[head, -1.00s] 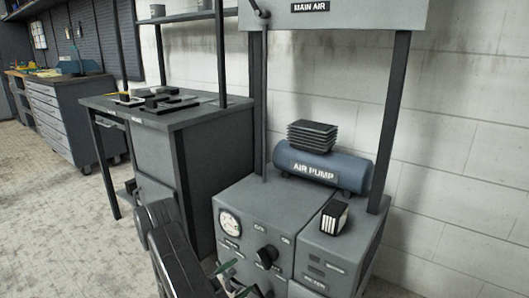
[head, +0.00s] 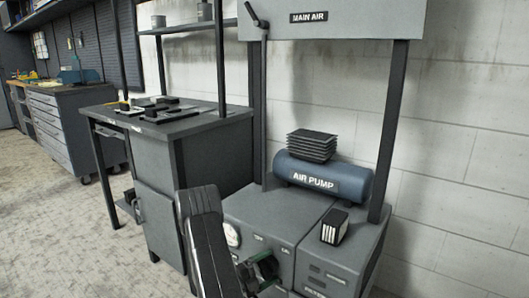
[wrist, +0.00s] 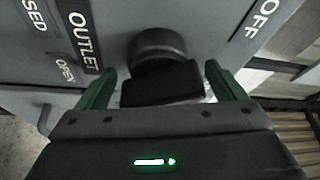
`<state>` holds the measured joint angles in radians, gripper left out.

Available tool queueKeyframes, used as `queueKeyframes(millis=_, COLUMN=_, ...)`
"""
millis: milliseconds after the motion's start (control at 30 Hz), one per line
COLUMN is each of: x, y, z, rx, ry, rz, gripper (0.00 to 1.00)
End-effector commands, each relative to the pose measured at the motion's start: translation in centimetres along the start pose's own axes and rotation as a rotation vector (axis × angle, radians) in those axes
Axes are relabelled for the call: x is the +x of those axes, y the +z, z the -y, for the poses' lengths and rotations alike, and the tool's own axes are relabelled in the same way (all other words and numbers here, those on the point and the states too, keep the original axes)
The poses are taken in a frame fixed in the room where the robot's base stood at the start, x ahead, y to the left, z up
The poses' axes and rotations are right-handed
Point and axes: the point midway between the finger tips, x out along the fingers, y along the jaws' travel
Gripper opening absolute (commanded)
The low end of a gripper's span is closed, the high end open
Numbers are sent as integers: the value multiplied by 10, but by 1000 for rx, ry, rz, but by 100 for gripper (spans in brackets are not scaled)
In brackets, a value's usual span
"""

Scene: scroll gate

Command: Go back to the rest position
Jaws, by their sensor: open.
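My gripper (head: 262,273) is at the front of the grey air cabinet (head: 272,212), low in the head view. In the wrist view my gripper (wrist: 161,88) is open, with its two green fingers apart. A dark knob (wrist: 158,48) on the panel lies between and just beyond the fingers, with visible gaps on both sides. Labels OUTLET (wrist: 78,32) and OFF lie to either side of it. In the head view my arm and gripper hide part of the panel and its gauge (head: 232,236).
A blue air pump (head: 322,177) stands on the cabinet's back, with a small dark block (head: 334,226) in front. A MAIN AIR box with a lever (head: 256,18) hangs above. A grey workbench (head: 165,125) stands to the left. Open floor (head: 60,235) lies at the lower left.

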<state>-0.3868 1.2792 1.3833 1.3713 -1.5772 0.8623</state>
Motion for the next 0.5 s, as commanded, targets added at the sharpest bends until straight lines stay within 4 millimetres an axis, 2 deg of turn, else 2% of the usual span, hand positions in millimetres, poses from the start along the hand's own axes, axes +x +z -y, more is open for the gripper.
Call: queueKeyframes(millis=500, x=0, y=-1, z=0, rx=425, ry=177, rz=-1, gripper=90)
